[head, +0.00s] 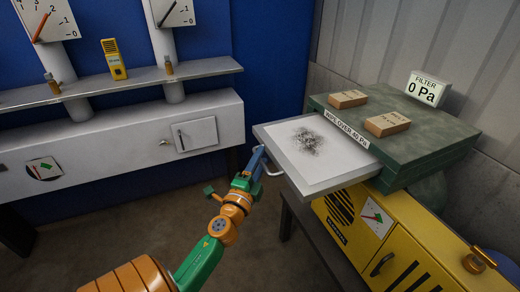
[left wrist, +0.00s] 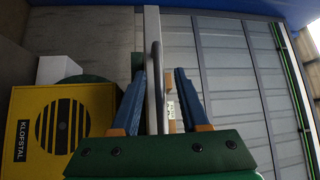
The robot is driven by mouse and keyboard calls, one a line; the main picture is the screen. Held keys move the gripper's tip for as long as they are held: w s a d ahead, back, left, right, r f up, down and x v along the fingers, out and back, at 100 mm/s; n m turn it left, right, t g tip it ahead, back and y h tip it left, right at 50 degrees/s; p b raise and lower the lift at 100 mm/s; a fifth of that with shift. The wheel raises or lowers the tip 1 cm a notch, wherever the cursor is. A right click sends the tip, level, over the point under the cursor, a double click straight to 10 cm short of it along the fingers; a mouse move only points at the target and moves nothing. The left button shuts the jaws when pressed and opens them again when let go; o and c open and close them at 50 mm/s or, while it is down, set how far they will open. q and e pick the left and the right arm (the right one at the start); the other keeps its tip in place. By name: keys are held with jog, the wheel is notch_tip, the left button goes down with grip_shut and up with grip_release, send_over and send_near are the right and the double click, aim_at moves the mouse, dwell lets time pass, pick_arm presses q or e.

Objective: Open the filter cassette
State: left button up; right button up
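The filter cassette (head: 300,170) is a pale flat tray sticking out of the green filter housing (head: 430,140), with a dark dust smudge on its white filter sheet. My left gripper (head: 258,160) is at this handle. In the left wrist view, the blue fingers of the gripper (left wrist: 161,75) stand apart on either side of the handle bar (left wrist: 156,65), with a visible gap on the right. My right gripper is not in view.
A yellow machine (head: 385,240) is below. A white wall unit (head: 120,140) with a shelf (head: 130,84) stands at left. The floor (head: 120,235) between is clear.

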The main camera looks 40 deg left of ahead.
pick_arm(q)
jog(key=r+b+v, duration=0.1)
jog(key=b+v, duration=0.1)
jog(key=v, duration=0.5)
jog(key=shift+f, duration=0.5)
jog(key=shift+f, duration=0.1)
